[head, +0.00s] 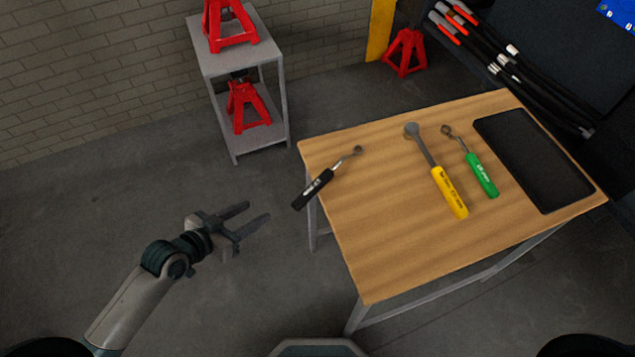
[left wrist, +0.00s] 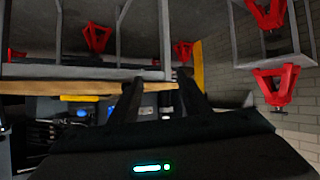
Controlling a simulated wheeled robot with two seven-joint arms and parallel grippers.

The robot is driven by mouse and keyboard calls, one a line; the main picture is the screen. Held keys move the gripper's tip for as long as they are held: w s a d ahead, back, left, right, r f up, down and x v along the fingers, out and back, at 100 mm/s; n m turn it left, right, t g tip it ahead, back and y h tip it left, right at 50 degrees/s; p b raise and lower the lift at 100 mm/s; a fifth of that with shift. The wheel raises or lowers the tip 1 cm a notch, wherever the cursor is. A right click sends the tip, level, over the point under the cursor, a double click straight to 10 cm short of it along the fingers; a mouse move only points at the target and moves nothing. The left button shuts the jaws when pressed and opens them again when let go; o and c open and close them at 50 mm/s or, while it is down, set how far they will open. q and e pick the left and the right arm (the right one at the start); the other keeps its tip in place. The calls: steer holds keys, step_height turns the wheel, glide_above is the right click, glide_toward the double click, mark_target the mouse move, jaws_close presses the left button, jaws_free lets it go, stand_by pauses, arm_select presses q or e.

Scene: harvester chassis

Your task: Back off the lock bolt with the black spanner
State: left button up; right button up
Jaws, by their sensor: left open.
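The black spanner (head: 318,184) lies at the left edge of the wooden table, its black handle sticking out past the edge and its metal ring end on the top. My left gripper (head: 255,215) is open and empty, left of the table and apart from the black spanner. Its two fingers also show in the left wrist view (left wrist: 160,92). The lock bolt cannot be made out in either view. My right gripper is not in view.
On the wooden table (head: 390,240) lie a yellow-handled tool (head: 449,192), a green-handled tool (head: 480,174) and a black tray (head: 540,160). A grey shelf (head: 205,62) with red stands (head: 246,105) stands behind. Hoses (head: 500,65) are at the upper right. Floor left of the table is clear.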

mark_target(302, 196)
arm_select(q)
steer(key=s+d+r+m+h, duration=0.2)
steer(key=s+d+r, duration=0.1)
steer(key=r, duration=0.6)
steer(key=shift+d+r, duration=0.2)
steer(key=shift+d, duration=0.5)
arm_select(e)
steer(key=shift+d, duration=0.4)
arm_select(q)
steer(key=p+x, duration=0.3)
steer(key=x, duration=0.8)
steer(key=shift+w+d+f, duration=0.1)
steer(key=shift+d, duration=0.2)
steer(key=shift+w+d+f, duration=0.2)
steer(key=shift+d, duration=0.05)
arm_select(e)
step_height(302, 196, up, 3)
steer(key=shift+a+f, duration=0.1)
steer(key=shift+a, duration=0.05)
